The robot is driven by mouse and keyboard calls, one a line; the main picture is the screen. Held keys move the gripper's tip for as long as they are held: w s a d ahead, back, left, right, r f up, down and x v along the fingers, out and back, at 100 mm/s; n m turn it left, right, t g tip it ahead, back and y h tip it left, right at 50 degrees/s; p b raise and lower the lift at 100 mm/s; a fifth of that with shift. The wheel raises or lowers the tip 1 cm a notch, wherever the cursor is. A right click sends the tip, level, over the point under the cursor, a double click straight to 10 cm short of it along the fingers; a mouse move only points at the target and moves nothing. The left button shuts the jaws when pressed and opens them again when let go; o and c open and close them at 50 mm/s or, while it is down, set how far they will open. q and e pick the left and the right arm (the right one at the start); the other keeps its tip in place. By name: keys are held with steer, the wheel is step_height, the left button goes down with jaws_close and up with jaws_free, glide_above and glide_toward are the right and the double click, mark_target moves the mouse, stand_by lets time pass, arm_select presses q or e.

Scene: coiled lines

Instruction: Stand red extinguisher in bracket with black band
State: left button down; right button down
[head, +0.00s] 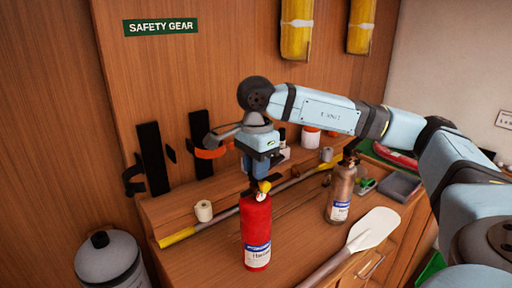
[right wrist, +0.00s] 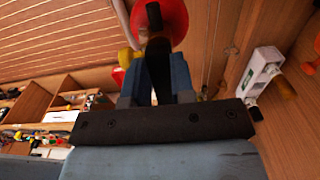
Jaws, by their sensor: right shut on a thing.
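The red extinguisher (head: 256,228) is upright over the wooden counter, with a white and blue label and a yellow part at its top. My right gripper (head: 255,180) is shut on its top end from above. I cannot tell whether its base touches the counter. In the right wrist view, a red round part (right wrist: 172,18) and a black part (right wrist: 157,60) show at the fingers (right wrist: 155,88). The bracket with the black band (head: 133,180) is on the wood wall at left, with a tall black backplate (head: 153,160); it looks empty. My left gripper is out of view.
A second bracket has an orange band (head: 211,153). A tan extinguisher (head: 341,195) stands to the right. A paddle (head: 372,230), a tape roll (head: 204,211) and a yellow-tipped pole (head: 178,237) lie nearby. A grey tank (head: 110,262) stands at lower left.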

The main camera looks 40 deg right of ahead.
mark_target(256, 186)
steer(key=shift+f, duration=2.35)
steer(key=c, duration=1.4)
jaws_free()
steer(key=shift+f, duration=0.3)
steer(key=o, duration=0.4)
steer(key=shift+s+r, duration=0.1)
steer(key=shift+o, duration=0.2)
steer(key=shift+r, duration=0.1)
step_height(256, 186, up, 12)
steer(key=shift+r+b, duration=0.1)
steer(key=shift+b, duration=0.3)
